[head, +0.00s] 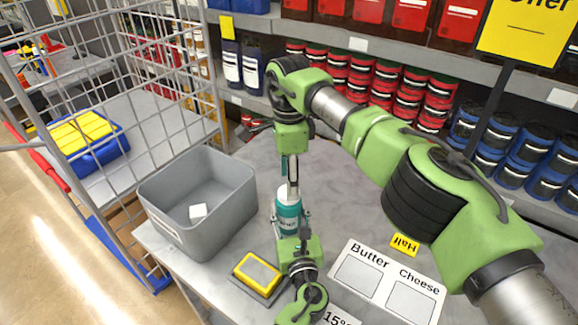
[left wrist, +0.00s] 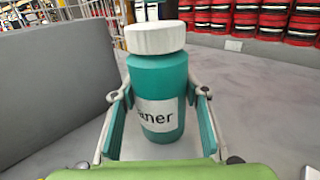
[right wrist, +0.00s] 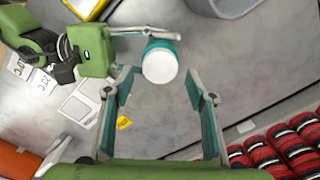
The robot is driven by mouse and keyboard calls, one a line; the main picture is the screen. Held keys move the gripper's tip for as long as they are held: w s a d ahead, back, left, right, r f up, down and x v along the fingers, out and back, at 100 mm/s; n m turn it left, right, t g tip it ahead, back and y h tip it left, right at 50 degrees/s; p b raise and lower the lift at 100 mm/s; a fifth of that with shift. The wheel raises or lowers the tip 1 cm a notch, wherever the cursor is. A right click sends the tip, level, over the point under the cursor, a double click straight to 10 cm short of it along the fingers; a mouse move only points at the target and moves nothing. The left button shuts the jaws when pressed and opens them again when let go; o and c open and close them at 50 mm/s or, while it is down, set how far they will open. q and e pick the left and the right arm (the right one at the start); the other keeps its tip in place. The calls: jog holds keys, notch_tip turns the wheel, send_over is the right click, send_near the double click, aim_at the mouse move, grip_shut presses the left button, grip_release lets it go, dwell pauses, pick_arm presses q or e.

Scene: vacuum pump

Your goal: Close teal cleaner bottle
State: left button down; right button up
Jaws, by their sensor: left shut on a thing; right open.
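The teal cleaner bottle (head: 288,215) stands upright on the grey table. Its white cap (left wrist: 155,38) sits on top; I cannot tell how tightly. My left gripper (left wrist: 160,95) is shut around the bottle's body, one finger on each side of the label. My right gripper (head: 292,174) points down from above, just over the cap. In the right wrist view the cap (right wrist: 160,64) shows from above, near and beyond the tips of the open right fingers (right wrist: 160,82), with nothing between them.
A grey bin (head: 205,215) holding a small white block stands left of the bottle. A yellow-rimmed item (head: 257,273) and a Butter/Cheese board (head: 388,285) lie near the front. Shelves with red and blue cans (head: 420,100) stand behind; a wire cage cart (head: 110,110) is at left.

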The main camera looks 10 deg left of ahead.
jog(key=shift+f, duration=1.8)
jog(key=c, duration=1.2)
jog(key=m, duration=2.1)
jog(key=o, duration=1.3)
